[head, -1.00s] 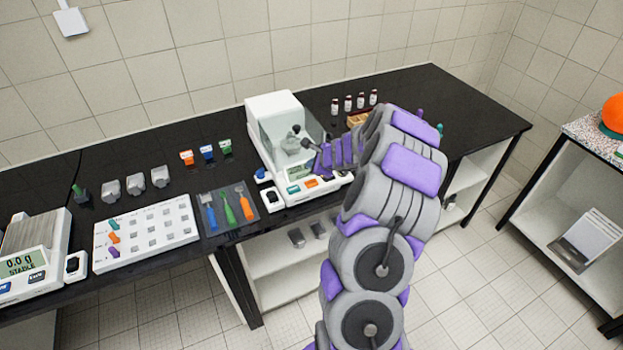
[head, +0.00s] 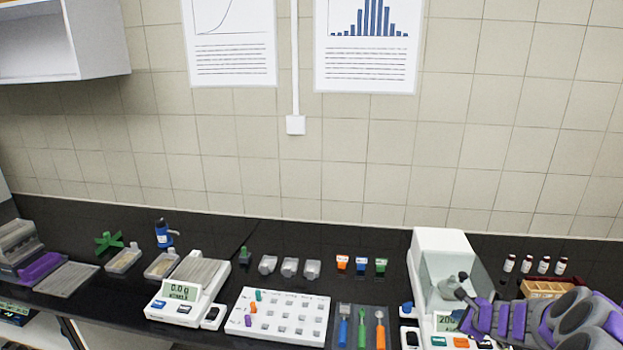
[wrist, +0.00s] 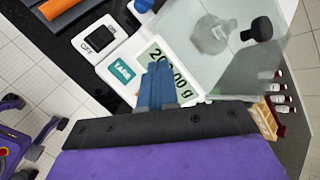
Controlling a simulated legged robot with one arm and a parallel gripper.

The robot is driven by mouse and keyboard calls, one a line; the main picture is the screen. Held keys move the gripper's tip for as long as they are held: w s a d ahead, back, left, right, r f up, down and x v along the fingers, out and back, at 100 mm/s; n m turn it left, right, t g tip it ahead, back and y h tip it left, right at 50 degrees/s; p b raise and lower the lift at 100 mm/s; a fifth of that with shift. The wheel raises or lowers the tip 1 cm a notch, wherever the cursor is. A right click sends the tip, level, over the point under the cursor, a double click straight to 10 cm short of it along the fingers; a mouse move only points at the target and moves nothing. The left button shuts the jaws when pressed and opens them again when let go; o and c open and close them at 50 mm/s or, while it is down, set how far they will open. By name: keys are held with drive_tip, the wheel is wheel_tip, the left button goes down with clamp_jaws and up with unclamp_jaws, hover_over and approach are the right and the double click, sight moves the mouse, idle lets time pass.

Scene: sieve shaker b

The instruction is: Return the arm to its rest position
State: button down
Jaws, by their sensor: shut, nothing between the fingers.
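My gripper (head: 474,316) is at the lower right of the head view, in front of the enclosed analytical balance (head: 440,244). In the wrist view its narrow blue fingers (wrist: 156,82) are together with nothing between them. They overlap the balance's display (wrist: 172,70) in the picture; I cannot tell whether they touch it. My grey and purple arm (head: 580,316) is bent at the right edge, partly cut off by the frame. A metal piece (wrist: 208,36) shows through the balance's clear chamber, with a dark knob (wrist: 262,28) beside it.
Left of the enclosed balance lie a mat of coloured tools (head: 352,340), a white sample board (head: 262,334) and another balance (head: 176,308). Small vials (head: 526,264) and a wooden block (head: 546,288) stand close behind my arm. The tiled wall (head: 360,160) rises behind the black bench.

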drive_tip(key=s+a+r+n+y, duration=0.1)
drive_tip(key=a+r+n, duration=0.2)
drive_tip(key=a, duration=0.4)
drive_tip(key=a+r+n+g+y+b, duration=0.1)
drive_tip(key=a+r+n+y, duration=0.15)
drive_tip(key=a, duration=0.45)
drive_tip(key=s+a+r+n+y, duration=0.1)
drive_tip(key=a+r+n, duration=0.25)
drive_tip(key=a, duration=0.35)
drive_tip(key=s+a+r+n+g+y, duration=0.1)
drive_tip(key=s+a+r+n+g, duration=0.1)
drive_tip(key=s+a+n, duration=0.3)
drive_tip(key=s+a+r+n+g, duration=0.1)
drive_tip(key=s+a+g, duration=0.1)
drive_tip(key=s+a, duration=0.35)
drive_tip(key=s+a+n+g+h+b, duration=0.2)
drive_tip(key=s+a+n+g, duration=0.35)
drive_tip(key=s, duration=0.85)
drive_tip(key=s+d+n+h, duration=0.2)
drive_tip(key=s, duration=0.6)
drive_tip(key=s+d+f+n+h, duration=0.1)
drive_tip(key=s+d+n+h, duration=0.1)
drive_tip(key=s, duration=0.6)
drive_tip(key=shift+d+n+g+b, duration=0.15)
drive_tip(key=shift+n+g+b, duration=0.2)
drive_tip(key=shift+n, duration=0.3)
drive_tip(key=shift+f, duration=0.1)
